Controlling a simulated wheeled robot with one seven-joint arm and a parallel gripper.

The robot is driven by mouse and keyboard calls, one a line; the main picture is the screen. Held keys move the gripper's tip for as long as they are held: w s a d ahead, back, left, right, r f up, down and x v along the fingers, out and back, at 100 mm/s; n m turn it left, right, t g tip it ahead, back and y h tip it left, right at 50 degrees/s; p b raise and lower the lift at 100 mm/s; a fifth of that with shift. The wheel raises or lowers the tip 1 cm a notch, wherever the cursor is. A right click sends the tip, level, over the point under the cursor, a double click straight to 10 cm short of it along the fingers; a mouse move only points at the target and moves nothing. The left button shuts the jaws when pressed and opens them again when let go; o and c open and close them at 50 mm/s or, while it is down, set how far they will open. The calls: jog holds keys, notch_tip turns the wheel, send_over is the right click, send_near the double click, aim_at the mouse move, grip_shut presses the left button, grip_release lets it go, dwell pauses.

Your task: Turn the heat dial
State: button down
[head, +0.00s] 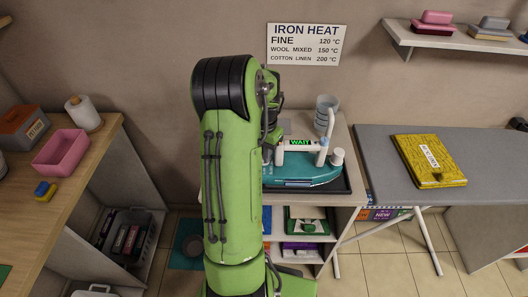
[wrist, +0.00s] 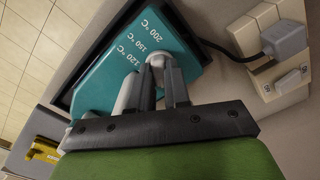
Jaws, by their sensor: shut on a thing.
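The teal ironing unit (head: 310,174) stands on a small cabinet, with a lit green WAIT display (head: 300,142) above it. In the wrist view its teal face (wrist: 100,72) carries the marks 120, 150 and 200 °C. The pale heat dial (wrist: 157,60) sits beside these marks. My gripper (wrist: 153,80) is shut on the dial, one finger on each side. The fingers cover most of the dial, and I cannot tell which mark it points to. In the head view my arm hides the gripper and dial.
A wall sign (head: 306,44) lists fine 120, wool mixed 150 and cotton linen 200 °C. A socket block with a grey plug (wrist: 284,40) is beside the unit. An ironing board (head: 380,145) with a yellow folded item (head: 430,160) stands at right, a wooden counter (head: 90,140) at left.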

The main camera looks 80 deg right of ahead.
jog(key=c, duration=1.1)
grip_release()
jog(key=shift+w, duration=0.1)
jog(key=shift+r, duration=0.1)
notch_tip(320, 180, up, 8)
jog(key=p, duration=0.6)
jog(key=shift+w, duration=0.1)
